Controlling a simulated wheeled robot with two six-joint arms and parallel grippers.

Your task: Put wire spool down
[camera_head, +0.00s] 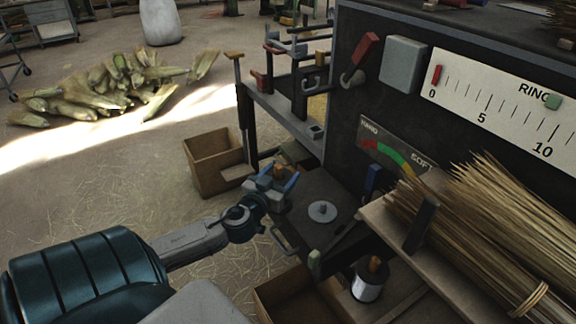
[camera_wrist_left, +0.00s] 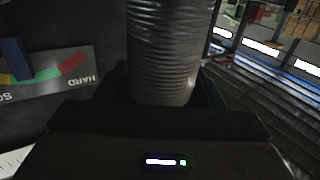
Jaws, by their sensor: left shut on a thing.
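My left gripper (camera_head: 280,183) is shut on a wire spool, above the left part of a dark platform beside the machine. The spool's brownish top (camera_head: 279,171) shows between the fingers in the head view; the rest is hidden by the gripper. In the left wrist view the wire spool (camera_wrist_left: 162,50) is a grey, ribbed cylinder standing between the jaws. A grey round disc with a small central peg (camera_head: 322,212) sits on the dark platform (camera_head: 310,190), to the right of the gripper. A second spool (camera_head: 369,281), silvery with a brown top, stands lower down. My right gripper is not in view.
A bundle of straw (camera_head: 490,230) lies on a wooden shelf at the right. The dark machine panel with a ring scale (camera_head: 500,105) rises behind. An open cardboard box (camera_head: 214,165) stands on the floor, left of a metal bracket stand (camera_head: 285,110). Corn husks (camera_head: 110,85) lie farther back.

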